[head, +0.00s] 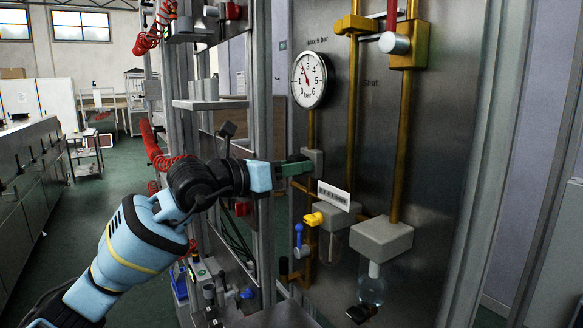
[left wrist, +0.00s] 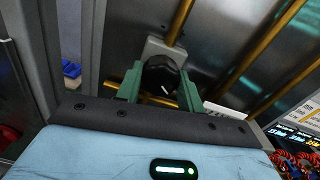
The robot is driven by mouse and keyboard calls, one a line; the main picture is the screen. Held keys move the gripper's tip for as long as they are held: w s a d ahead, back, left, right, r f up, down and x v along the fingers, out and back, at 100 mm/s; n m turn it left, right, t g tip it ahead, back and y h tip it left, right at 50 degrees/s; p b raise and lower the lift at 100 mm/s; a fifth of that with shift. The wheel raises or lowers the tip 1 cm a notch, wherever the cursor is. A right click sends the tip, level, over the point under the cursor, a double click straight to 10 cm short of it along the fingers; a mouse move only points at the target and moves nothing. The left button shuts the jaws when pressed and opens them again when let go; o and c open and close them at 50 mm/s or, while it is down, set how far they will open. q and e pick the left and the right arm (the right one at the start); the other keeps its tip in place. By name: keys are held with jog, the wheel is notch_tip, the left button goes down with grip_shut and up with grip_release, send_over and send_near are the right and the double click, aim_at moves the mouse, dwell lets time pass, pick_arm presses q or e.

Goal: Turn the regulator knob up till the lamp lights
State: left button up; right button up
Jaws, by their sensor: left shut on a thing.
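The regulator knob (left wrist: 163,76) is black and round with a white mark, and sits under a grey regulator block (head: 313,158) on the steel panel. My left gripper (head: 292,168) has its green fingers on either side of the knob, shut on it; the left wrist view shows the fingers (left wrist: 160,84) too. In the head view the fingers hide the knob. The round white gauge (head: 309,80) above reads in bar, and its red needle points up and left. I cannot pick out a lit lamp. My right gripper is not in view.
Yellow pipes (head: 353,110) run up the panel. A metal frame post (head: 263,80) stands close left of the panel.

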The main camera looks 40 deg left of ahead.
pick_arm(q)
jog(key=shift+m, duration=1.2)
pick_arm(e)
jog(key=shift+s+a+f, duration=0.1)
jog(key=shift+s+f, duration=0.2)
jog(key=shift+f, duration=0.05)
pick_arm(q)
jog(key=o, duration=1)
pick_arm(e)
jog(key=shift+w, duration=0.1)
pick_arm(q)
jog(key=shift+b+v, duration=1.75)
jog(key=shift+v, duration=2.2)
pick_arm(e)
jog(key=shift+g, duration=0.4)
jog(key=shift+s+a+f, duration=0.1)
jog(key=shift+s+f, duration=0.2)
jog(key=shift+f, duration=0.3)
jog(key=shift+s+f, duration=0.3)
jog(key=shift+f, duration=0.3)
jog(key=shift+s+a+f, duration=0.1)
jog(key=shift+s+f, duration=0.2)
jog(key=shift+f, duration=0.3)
pick_arm(q)
jog(key=shift+w, duration=0.1)
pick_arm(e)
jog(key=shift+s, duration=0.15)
